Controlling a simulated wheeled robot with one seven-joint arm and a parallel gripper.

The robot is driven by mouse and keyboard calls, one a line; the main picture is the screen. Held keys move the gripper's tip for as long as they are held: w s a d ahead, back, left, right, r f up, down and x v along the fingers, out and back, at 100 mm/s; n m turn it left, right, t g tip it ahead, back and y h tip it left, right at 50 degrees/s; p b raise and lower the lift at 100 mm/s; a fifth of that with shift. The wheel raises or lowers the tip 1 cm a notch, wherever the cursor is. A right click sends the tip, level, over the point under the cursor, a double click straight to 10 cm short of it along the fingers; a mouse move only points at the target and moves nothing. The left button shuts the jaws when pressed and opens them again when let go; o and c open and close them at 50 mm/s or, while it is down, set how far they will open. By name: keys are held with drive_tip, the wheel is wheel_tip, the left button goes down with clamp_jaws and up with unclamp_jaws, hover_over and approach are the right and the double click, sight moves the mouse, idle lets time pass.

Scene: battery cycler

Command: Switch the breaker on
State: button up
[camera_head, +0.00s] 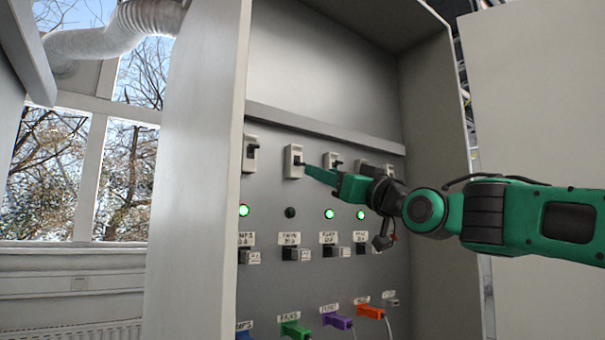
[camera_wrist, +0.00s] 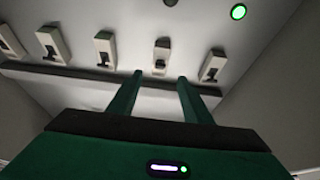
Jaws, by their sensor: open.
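The breaker with the unlit lamp is the second from the left (camera_head: 293,161) in the head view, a pale housing with a dark lever on the grey panel. The dark lamp (camera_head: 290,212) sits below it. In the wrist view, which looks upside down, this breaker (camera_wrist: 161,56) lies just beyond the gap between my fingers. My green gripper (camera_head: 307,168) reaches in from the right, its tips close to the lever; contact cannot be told. It also shows in the wrist view (camera_wrist: 160,77), fingers apart with nothing between them.
Neighbouring breakers (camera_head: 250,154) stand on both sides in the same row. Green lamps (camera_head: 329,213) glow under others. Labelled sockets and coloured plugs (camera_head: 296,329) sit lower down. The cabinet's left wall (camera_head: 195,180) and a ledge (camera_head: 320,128) above the breakers bound the space.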

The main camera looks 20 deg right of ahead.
sight(302, 165)
drive_tip(key=x, duration=0.8)
drive_tip(key=shift+w+a, duration=0.1)
drive_tip(key=shift+w, duration=0.25)
drive_tip(key=c, duration=1.1)
